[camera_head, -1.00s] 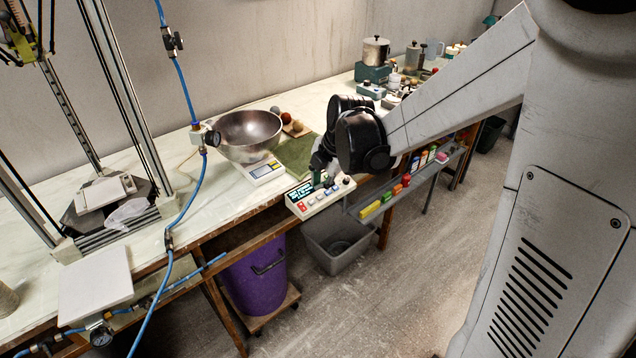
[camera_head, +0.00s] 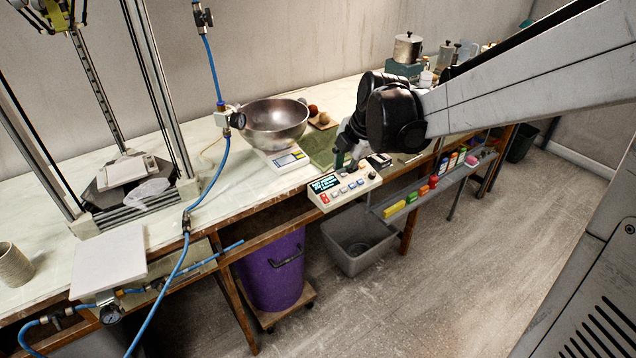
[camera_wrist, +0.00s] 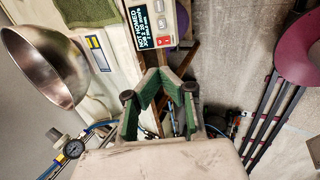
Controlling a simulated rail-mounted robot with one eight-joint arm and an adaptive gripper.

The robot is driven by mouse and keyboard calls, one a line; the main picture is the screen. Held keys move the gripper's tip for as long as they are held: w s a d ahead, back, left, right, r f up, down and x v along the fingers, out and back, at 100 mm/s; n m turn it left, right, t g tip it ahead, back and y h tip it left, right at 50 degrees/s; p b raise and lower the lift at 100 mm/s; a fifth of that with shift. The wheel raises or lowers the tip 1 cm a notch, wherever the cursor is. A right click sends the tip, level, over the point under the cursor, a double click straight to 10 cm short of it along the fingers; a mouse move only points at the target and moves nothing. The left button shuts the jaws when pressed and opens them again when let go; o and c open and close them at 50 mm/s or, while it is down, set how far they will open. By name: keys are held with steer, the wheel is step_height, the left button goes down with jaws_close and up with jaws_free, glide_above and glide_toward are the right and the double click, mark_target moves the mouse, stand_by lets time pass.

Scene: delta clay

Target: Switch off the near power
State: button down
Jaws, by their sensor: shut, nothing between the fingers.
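A pale control box (camera_head: 345,190) sits at the front edge of the bench, with a lit display (camera_head: 323,183), a red button (camera_head: 325,198) and several other buttons and knobs. In the wrist view its display (camera_wrist: 147,25) reads "NOT HOMED", and the red button (camera_wrist: 163,39) is beside it. My gripper (camera_head: 340,162) is at the back edge of the box, partly hiding it; I cannot tell whether it touches. In the wrist view my gripper (camera_wrist: 161,76) has green-lined fingers, shut and empty. I cannot make out which control is the near power.
A steel bowl (camera_head: 272,122) stands on a scale (camera_head: 290,160) left of the box. A frame machine (camera_head: 135,180) stands farther left, with a blue hose (camera_head: 222,165). A coloured-item shelf (camera_head: 440,185), purple bin (camera_head: 270,275) and grey bin (camera_head: 358,250) are below. Floor is open at right.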

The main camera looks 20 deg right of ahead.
mark_target(324, 196)
steer(key=b+x, duration=0.1)
steer(key=x, duration=1.3)
stand_by(0.3)
